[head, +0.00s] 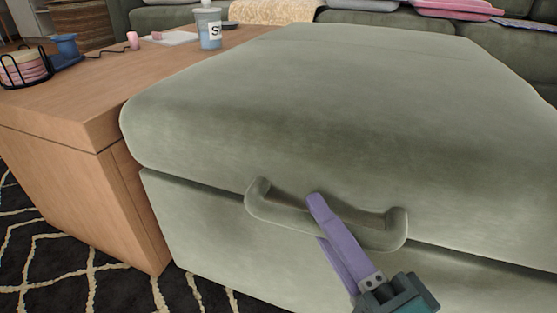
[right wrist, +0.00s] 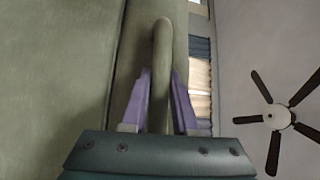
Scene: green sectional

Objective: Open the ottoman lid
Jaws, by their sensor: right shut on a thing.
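The green ottoman fills the middle of the head view, with its thick padded lid (head: 300,100) on top of the base (head: 215,235). A dark seam runs between lid and base. A curved green handle (head: 275,211) is on the lid's front edge. My right gripper (head: 318,218) has one purple finger above the handle bar and one below, shut on it. In the right wrist view the handle (right wrist: 161,75) runs between the two purple fingers (right wrist: 162,100). My left gripper is not in view.
A wooden table (head: 60,110) stands close at the ottoman's left, holding a bottle (head: 209,28), a wire holder (head: 25,68) and small items. A green sofa (head: 160,17) with pillows is behind. A dark patterned rug (head: 85,260) covers the floor.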

